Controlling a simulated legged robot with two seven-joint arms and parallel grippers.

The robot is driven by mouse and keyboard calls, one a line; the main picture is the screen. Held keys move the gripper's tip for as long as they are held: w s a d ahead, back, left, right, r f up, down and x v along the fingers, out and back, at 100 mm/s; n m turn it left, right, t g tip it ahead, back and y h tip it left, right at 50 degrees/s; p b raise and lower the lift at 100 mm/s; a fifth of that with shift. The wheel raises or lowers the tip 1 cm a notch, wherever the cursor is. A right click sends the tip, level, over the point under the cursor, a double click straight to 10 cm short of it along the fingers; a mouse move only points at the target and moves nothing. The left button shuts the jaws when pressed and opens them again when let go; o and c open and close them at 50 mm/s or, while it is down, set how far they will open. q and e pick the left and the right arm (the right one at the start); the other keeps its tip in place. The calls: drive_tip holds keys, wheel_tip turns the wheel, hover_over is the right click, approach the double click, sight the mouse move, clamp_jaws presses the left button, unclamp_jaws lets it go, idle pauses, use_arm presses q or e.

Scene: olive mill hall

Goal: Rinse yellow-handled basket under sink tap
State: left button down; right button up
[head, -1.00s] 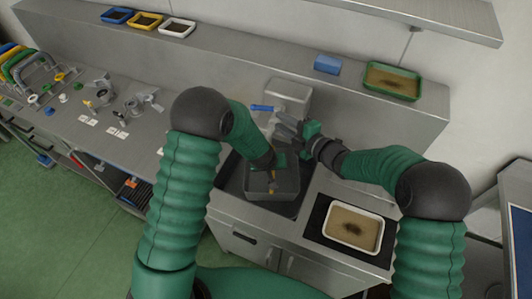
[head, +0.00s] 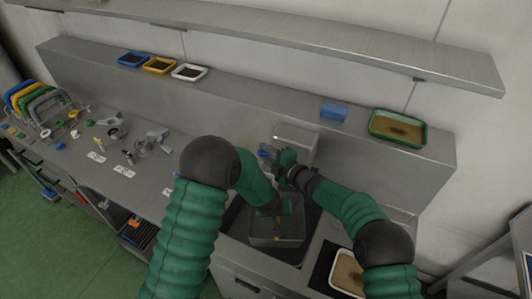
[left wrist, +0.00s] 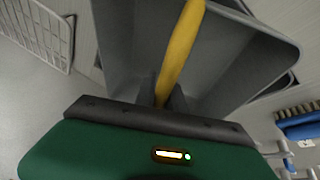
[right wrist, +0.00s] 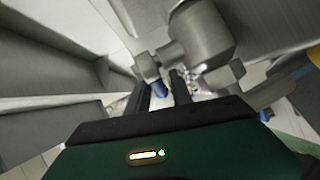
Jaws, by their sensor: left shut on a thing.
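The grey basket (head: 262,240) is in the dark sink (head: 238,222) in the head view. My left gripper (head: 283,207) is shut on its yellow handle (left wrist: 183,45), which runs up between the fingers in the left wrist view, with the grey basket walls (left wrist: 240,50) behind. The metal tap (right wrist: 203,35) fills the top of the right wrist view. Its blue lever (right wrist: 160,88) shows between the fingertips of my right gripper (right wrist: 160,92), which stand apart. In the head view my right gripper (head: 278,160) is at the tap, and it partly hides the blue lever (head: 265,153).
A white tray (head: 338,272) of brownish contents is right of the sink. The ledge behind holds a green tray (head: 420,142), a blue block (head: 334,112) and small blue, yellow and white trays. Metal parts and coloured-handled baskets (head: 40,105) stand on the left counter.

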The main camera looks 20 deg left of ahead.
clamp_jaws()
drive_tip(key=shift+s+f, duration=0.1)
drive_tip(key=shift+f, duration=0.05)
idle(1.2)
